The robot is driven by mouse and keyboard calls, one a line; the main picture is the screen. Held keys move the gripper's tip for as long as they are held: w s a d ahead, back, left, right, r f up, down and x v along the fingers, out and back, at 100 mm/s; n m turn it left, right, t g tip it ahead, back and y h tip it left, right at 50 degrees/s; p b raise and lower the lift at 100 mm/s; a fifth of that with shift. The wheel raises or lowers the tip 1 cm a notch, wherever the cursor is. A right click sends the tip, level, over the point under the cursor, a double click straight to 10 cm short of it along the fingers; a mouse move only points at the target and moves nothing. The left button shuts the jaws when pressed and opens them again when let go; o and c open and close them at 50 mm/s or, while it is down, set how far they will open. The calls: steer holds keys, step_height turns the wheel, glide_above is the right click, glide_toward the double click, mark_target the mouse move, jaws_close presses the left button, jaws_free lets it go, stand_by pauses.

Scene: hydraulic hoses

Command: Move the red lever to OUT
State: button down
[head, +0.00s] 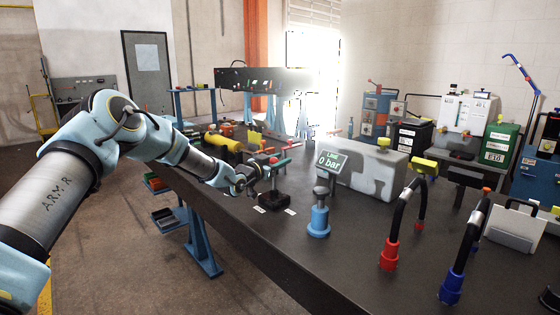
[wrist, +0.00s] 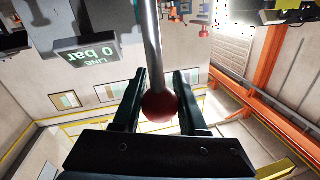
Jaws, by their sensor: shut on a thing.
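The red lever's round knob (wrist: 160,107) sits between my gripper's fingers (wrist: 162,80) in the wrist view, with its bare metal rod (wrist: 152,40) running up out of that picture. The fingers are closed around the knob. In the head view my gripper (head: 258,178) is over the workbench, just above and left of the lever's black base (head: 274,202). Small white labels (head: 290,211) lie beside the base, but their words are too small to read. The rod is mostly hidden there, and I cannot tell which label it leans toward.
Hoses with red (head: 389,254) and blue (head: 452,287) ends rise at the right. A yellow cylinder (head: 222,142) lies behind my gripper. The bench's front left is clear.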

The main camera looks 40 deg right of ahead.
steer(key=shift+f, duration=0.1)
stand_by(0.8)
steer(key=s+m+b, duration=0.1)
steer(key=m+b, duration=0.1)
steer(key=b, duration=0.2)
steer(key=s+m+b, duration=0.2)
steer(key=b, duration=0.3)
steer(key=s+f+m+h+b, duration=0.1)
steer(key=s+b, duration=0.1)
steer(key=b, duration=0.3)
steer(key=shift+s+a+m, duration=0.15)
steer(key=shift+a+m, duration=0.05)
steer(key=shift+m, duration=0.2)
steer(key=shift+c, duration=2.3)
jaws_free()
steer(key=shift+r, duration=0.1)
steer(key=shift+a, duration=0.1)
